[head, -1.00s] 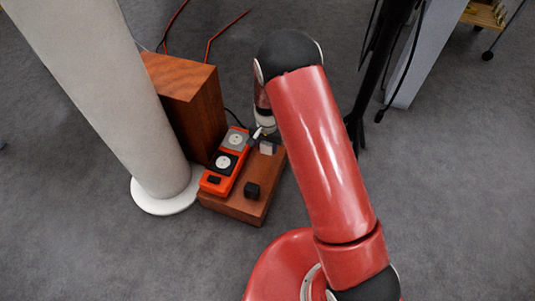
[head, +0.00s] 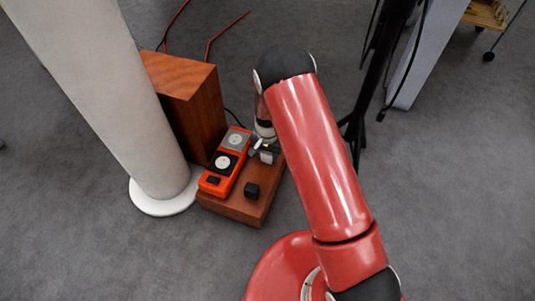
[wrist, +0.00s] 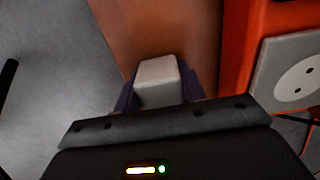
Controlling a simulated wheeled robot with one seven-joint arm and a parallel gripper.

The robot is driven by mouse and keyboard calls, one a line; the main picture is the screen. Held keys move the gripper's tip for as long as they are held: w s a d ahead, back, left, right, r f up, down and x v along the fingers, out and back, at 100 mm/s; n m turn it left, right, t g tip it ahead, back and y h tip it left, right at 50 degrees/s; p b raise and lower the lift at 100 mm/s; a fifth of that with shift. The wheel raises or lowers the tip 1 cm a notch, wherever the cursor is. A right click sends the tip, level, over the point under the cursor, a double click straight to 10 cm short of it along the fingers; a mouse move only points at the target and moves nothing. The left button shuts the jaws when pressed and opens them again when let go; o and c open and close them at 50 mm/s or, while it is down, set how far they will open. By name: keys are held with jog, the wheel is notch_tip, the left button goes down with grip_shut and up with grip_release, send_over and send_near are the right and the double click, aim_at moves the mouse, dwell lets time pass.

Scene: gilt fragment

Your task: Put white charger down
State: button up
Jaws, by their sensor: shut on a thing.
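The white charger (wrist: 158,82) is a small pale block in the wrist view, set between the two dark fingers of my gripper (wrist: 157,92). My gripper is shut on it, low over the brown wooden board (wrist: 185,30). In the head view the charger (head: 267,156) shows at the board's right side, partly covered by my gripper (head: 263,149). I cannot tell whether its underside touches the board.
An orange power strip (head: 217,181) with grey and black sockets lies along the board's left side. A black charger (head: 252,190) sits near the board's front. A wooden block (head: 185,90) and a pale column (head: 110,90) stand to the left. Grey floor lies in front.

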jog(key=o, duration=1.3)
jog(key=shift+f, duration=0.1)
notch_tip(320, 180, up, 23)
jog(key=s+d+p, duration=0.1)
jog(key=d+p, duration=0.2)
jog(key=s+d+r+n+t+y, duration=0.1)
jog(key=s+d+r, duration=0.15)
jog(key=r, duration=0.35)
jog(key=s+d+r+n+t, duration=0.1)
jog(key=s+d+r, duration=0.1)
jog(key=s+r, duration=0.3)
jog(key=s+d+r+t, duration=0.1)
jog(key=s+d+r, duration=0.1)
jog(key=s, duration=0.4)
jog(key=s+d+r+n+t, duration=0.1)
jog(key=s+d+r, duration=0.2)
jog(key=s, duration=0.3)
jog(key=s+d+r+n+t+h, duration=0.1)
jog(key=s+d+r, duration=0.2)
jog(key=s+r, duration=0.2)
jog(key=shift+s+r+t, duration=0.1)
jog(key=shift+s+t, duration=0.2)
jog(key=shift+s, duration=0.3)
